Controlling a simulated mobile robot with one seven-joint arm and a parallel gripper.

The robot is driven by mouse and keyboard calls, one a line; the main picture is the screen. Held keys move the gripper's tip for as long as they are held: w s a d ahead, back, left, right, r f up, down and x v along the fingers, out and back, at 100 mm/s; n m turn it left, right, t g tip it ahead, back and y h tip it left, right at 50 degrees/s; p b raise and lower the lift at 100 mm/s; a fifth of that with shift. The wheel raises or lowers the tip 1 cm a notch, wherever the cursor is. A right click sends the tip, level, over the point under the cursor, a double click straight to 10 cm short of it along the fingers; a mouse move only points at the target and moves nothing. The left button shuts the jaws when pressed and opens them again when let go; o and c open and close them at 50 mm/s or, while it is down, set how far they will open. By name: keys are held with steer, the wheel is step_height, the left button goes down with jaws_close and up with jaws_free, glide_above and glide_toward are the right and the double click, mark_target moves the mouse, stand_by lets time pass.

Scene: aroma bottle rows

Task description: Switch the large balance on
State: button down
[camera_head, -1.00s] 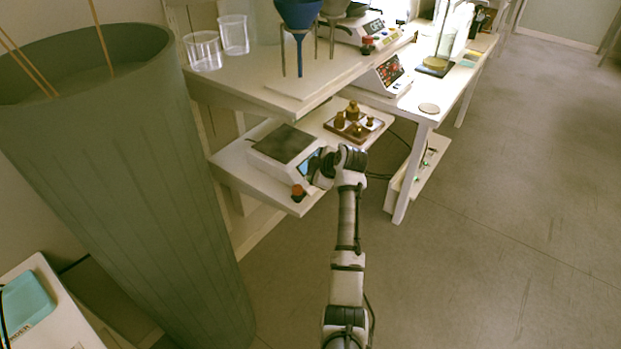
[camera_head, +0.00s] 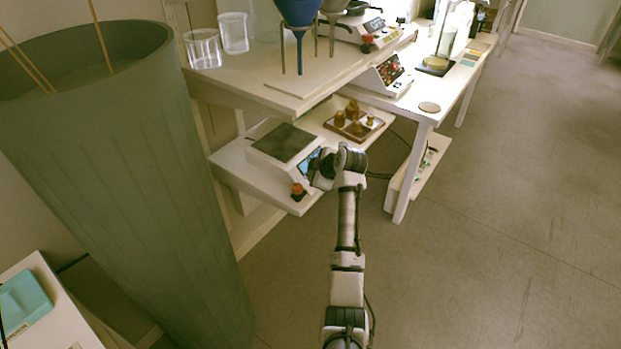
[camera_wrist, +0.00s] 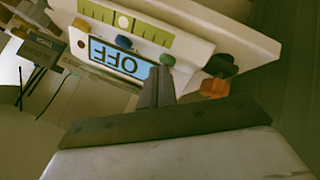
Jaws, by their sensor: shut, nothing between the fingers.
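The large balance is a white box with a dark square pan (camera_head: 283,142) on the lower shelf. Its front panel is partly behind my wrist. In the wrist view its lit display (camera_wrist: 117,60) reads OFF, upside down. A blue button (camera_wrist: 124,42) and a green button (camera_wrist: 167,59) sit along the panel edge by the display. My gripper (camera_wrist: 159,72) is shut and empty, its tips right by the green button; I cannot tell whether they touch it.
A tray of brass weights (camera_head: 355,122) lies behind the balance. The upper shelf (camera_head: 250,82) overhangs. A tall green bin (camera_head: 120,180) stands left. The floor right is clear.

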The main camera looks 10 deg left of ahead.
steer(key=shift+r, duration=0.1)
steer(key=shift+r+p, duration=0.3)
steer(key=shift+r, duration=0.1)
stand_by(0.3)
steer(key=shift+r+p, duration=1.85)
steer(key=shift+r, duration=1.15)
